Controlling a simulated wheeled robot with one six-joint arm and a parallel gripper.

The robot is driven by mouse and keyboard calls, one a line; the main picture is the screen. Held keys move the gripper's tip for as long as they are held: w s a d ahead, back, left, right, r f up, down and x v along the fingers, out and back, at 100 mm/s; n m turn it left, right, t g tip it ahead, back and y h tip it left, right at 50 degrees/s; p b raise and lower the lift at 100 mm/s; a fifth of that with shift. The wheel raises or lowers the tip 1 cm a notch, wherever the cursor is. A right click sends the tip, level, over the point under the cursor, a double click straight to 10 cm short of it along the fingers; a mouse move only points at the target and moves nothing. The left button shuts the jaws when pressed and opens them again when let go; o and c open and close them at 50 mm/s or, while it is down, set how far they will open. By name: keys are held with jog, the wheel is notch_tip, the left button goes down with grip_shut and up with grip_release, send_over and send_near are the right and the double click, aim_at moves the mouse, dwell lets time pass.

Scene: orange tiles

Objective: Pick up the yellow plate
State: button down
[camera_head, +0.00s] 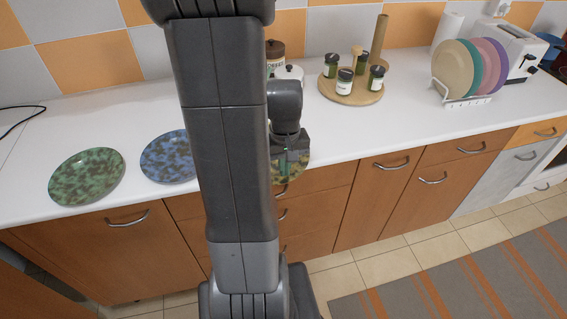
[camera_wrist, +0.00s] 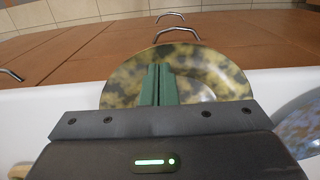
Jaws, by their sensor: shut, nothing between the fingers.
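The yellow plate (camera_wrist: 218,72) has dark mottled patches. In the wrist view it lies under and beyond my gripper (camera_wrist: 158,78), and its far part overlaps the counter's front edge. In the head view only a small part of the yellow plate (camera_head: 299,168) shows, beside my gripper (camera_head: 287,168); my arm hides much of it. My gripper's green fingers are shut together with nothing between them. They appear over the plate's middle; I cannot tell whether they touch it.
A blue mottled plate (camera_head: 168,158) and a green mottled plate (camera_head: 87,176) lie to the left on the white counter (camera_head: 345,130). A round wooden tray (camera_head: 350,94) with jars stands to the right. A rack (camera_head: 468,101) of plates is farther right.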

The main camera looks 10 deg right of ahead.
jog(key=shift+r+p, duration=0.7)
jog(key=shift+r, duration=0.1)
jog(key=shift+w, duration=0.1)
